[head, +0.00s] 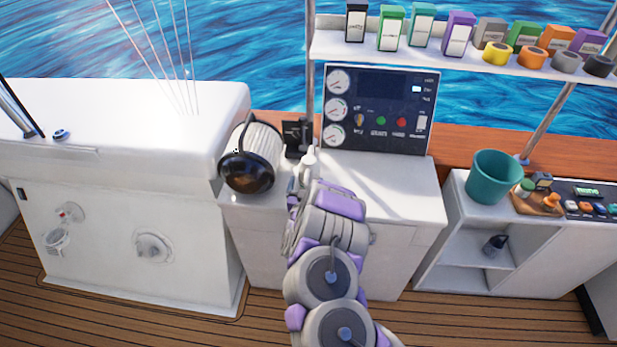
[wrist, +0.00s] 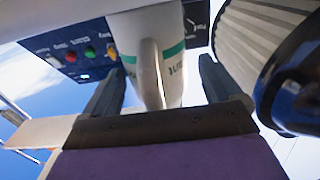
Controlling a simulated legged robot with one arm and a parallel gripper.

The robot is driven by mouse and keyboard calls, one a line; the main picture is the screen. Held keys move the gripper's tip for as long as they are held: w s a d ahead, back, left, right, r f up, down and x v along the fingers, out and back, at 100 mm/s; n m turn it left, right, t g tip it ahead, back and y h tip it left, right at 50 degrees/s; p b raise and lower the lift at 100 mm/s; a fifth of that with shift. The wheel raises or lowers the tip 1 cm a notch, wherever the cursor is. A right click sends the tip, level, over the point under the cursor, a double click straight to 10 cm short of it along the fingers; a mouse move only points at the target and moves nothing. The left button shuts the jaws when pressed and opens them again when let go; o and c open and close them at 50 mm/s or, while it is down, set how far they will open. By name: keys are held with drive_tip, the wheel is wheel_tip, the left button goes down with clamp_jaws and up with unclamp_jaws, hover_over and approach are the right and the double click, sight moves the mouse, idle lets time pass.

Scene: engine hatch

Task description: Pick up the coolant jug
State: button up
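The coolant jug (wrist: 172,55) is white with a green band and a loop handle. In the wrist view it is straight ahead, with its handle between the two fingers of my gripper (wrist: 162,85). The fingers are apart, with a visible gap on each side of the handle. In the head view a small white part of the jug (head: 309,157) shows on the white counter, just beyond the end of my arm.
A ribbed white cylinder with a dark glossy end (head: 248,165) lies close left of the jug, near the right finger in the wrist view. A gauge panel (head: 378,110) stands behind. The counter (head: 395,185) is clear to the right. A teal bucket (head: 494,178) is farther right.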

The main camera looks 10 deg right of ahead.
drive_tip(key=shift+a, duration=0.5)
drive_tip(key=shift+c, duration=1.4)
drive_tip(key=shift+d, duration=0.95)
drive_tip(key=c, duration=0.6)
drive_tip(key=shift+a, duration=0.1)
drive_tip(key=c, duration=0.3)
drive_tip(key=shift+a, duration=0.6)
drive_tip(key=c, duration=0.5)
drive_tip(key=shift+d, duration=0.5)
